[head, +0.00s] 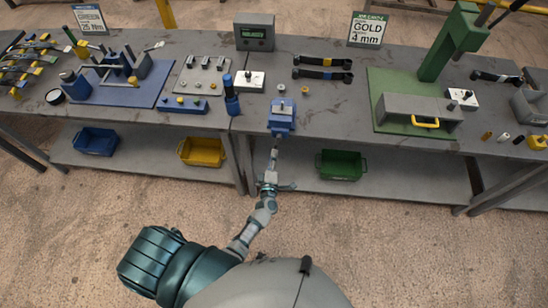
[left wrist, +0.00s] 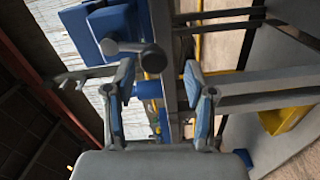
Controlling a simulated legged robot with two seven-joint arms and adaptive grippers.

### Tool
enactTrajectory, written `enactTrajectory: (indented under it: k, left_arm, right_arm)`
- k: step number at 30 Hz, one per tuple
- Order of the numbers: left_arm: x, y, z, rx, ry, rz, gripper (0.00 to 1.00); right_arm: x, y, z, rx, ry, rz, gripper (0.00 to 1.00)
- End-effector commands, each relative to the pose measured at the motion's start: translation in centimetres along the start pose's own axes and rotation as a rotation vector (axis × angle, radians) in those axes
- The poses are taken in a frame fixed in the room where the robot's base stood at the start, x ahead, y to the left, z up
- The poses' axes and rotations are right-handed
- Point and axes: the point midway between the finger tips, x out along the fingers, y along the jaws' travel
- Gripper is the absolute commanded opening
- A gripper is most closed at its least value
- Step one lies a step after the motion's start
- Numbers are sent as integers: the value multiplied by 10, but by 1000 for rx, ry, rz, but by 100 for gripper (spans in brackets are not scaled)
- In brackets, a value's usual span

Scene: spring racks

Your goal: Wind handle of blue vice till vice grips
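The blue vice (head: 282,117) is fixed at the front edge of the workbench, near the middle of the head view. In the left wrist view the blue vice (left wrist: 115,28) shows at the upper left. Its grey handle (left wrist: 135,47) is just beyond my fingertips. My left gripper (head: 273,168) is in front of and below the vice in the head view. In the left wrist view my left gripper (left wrist: 158,82) has its two blue-padded fingers spread apart, with nothing clearly held between them. The vice jaws are too small to judge. My right gripper is in neither view.
A blue cylinder tool (head: 231,98) stands left of the vice. A green press (head: 440,60) and green plate (head: 378,90) are to the right. Blue (head: 95,141), yellow (head: 202,152) and green (head: 341,164) bins sit on the lower shelf. Floor before the bench is open.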

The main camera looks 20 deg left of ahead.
Motion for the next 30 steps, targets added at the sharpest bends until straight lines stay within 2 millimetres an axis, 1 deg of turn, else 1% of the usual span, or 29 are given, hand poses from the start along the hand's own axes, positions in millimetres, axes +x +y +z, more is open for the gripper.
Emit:
enactTrajectory:
  k: [7, 11, 14, 21, 24, 27, 30]
  left_arm:
    - [1, 4, 1, -1, 1, 7, 56]
    - [-9, 4, 1, -2, 0, 6, 56]
    - [-27, 3, 1, -2, 0, 5, 56]
    - [-81, 1, 1, -1, 0, 3, 56]
    - [-99, 1, 1, -2, 0, 3, 56]
    - [-111, 1, 1, 0, 0, 3, 56]
    - [-117, 1, 1, -1, 1, 5, 56]
  right_arm:
    - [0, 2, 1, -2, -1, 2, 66]
    - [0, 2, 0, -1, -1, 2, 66]
    - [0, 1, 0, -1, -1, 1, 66]
    - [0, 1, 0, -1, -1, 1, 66]
    - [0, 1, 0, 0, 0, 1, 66]
    - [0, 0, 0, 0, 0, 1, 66]
    - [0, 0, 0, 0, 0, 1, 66]
